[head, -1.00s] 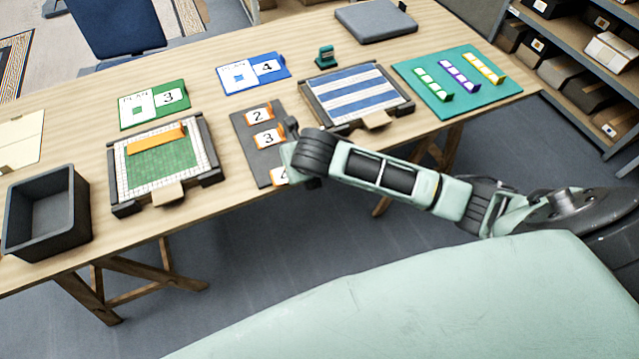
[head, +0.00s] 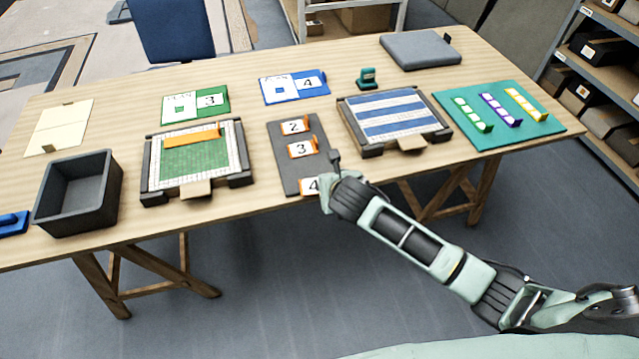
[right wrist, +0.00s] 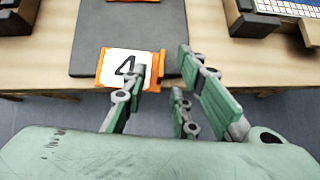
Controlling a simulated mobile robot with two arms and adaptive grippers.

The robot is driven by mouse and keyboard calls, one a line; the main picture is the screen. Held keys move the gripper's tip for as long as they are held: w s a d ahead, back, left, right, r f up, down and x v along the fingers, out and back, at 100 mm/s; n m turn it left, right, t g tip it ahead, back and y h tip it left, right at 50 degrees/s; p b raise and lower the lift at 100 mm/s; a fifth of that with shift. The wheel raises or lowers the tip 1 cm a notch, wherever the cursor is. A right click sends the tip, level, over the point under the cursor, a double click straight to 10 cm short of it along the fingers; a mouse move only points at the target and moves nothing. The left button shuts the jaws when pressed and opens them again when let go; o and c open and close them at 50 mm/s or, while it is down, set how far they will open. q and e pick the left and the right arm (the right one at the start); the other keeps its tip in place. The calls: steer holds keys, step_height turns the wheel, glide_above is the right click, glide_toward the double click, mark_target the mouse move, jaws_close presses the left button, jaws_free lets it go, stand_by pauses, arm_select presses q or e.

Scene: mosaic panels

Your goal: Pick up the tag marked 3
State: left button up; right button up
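The tag marked 3 (head: 302,149) is an orange-edged white tag. It lies between the tag marked 2 (head: 295,127) and the tag marked 4 (head: 311,185) on a dark grey board (head: 287,170). My right gripper (head: 330,172) is at the board's lower right edge, beside the 4 tag and below and right of the 3 tag. In the right wrist view the gripper (right wrist: 162,68) is open and empty, its left finger overlapping the 4 tag (right wrist: 112,68). An orange edge shows at the top there, likely the 3 tag. My left gripper is out of view.
A green-patterned panel frame (head: 150,192) stands left of the board and a blue-striped one (head: 440,135) right of it. A dark bin (head: 85,215) is at the table's left. A teal mat (head: 480,140) with coloured strips lies at the right.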

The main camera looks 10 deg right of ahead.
steer(key=shift+w+f, duration=0.2)
steer(key=shift+f, duration=0.05)
steer(key=shift+c, duration=0.4)
jaws_close()
steer(key=shift+r, duration=0.1)
